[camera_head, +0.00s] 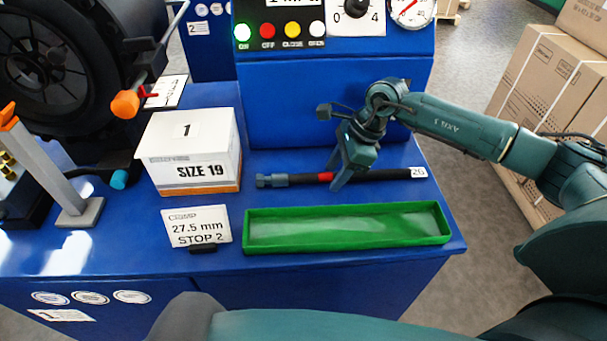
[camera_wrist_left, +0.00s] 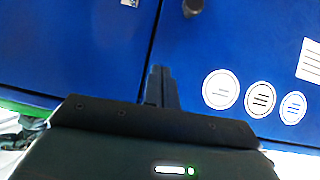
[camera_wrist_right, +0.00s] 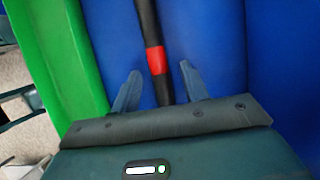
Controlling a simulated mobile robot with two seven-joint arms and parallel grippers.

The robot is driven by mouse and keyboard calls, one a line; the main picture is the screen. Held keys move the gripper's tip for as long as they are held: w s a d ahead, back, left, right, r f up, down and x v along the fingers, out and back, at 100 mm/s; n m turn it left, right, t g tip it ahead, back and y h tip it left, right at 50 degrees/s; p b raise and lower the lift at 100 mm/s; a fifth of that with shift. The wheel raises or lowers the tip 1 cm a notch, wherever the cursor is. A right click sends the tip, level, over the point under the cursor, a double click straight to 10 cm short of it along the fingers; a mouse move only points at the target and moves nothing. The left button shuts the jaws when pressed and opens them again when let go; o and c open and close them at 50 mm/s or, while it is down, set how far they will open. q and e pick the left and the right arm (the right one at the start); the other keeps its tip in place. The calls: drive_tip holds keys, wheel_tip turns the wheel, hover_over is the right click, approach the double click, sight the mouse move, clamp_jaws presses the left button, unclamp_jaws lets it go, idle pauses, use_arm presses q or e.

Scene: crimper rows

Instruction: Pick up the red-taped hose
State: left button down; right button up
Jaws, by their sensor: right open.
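The red-taped hose (camera_head: 392,175) lies on the blue bench, black with a grey fitting at its left end, a red band near the middle and a "26" tag at the right end. My right gripper (camera_head: 342,178) is low over the hose, just right of the red band. In the right wrist view the open fingers (camera_wrist_right: 160,72) stand on either side of the hose (camera_wrist_right: 147,22), with gaps to it, and the band is between or just beyond their tips. My left gripper (camera_wrist_left: 160,85) has its fingers together, facing the blue cabinet front, with nothing between them.
A green tray (camera_head: 345,247) lies in front of the hose. A white "SIZE 19" box (camera_head: 192,148) and a "27.5 mm STOP 2" card (camera_head: 197,227) are to the left. The blue control panel (camera_head: 335,100) rises behind.

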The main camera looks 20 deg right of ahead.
drive_tip(key=shift+c, duration=0.3)
clamp_jaws()
idle(0.3)
